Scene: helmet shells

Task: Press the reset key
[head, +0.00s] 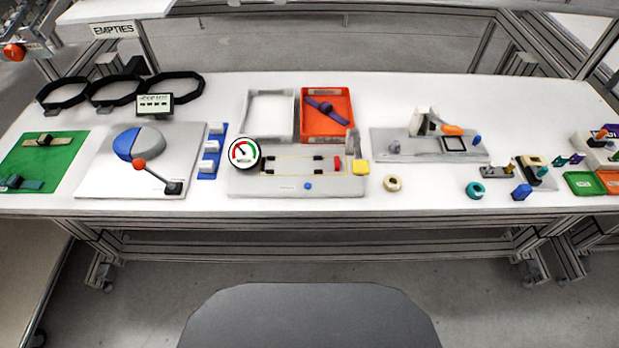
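No key with a readable "reset" label shows in the head view. A small blue round button (308,186) sits at the front of a grey fixture plate (265,187) in the middle of the table. The plate also carries a round gauge (244,153) with a red, white and green dial, a small red block (336,162) and a yellow block (361,167) at its right edge. The lettering on the plate is too small to read. I cannot tell which part is the reset key. Neither gripper is in view.
The white table (420,199) holds a lever fixture with a blue-grey dome (139,143), a green mat (52,146), a white tray (269,93), an orange tray (327,131) and a grey plate with an orange-handled clamp (400,146). The table's front edge is mostly clear.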

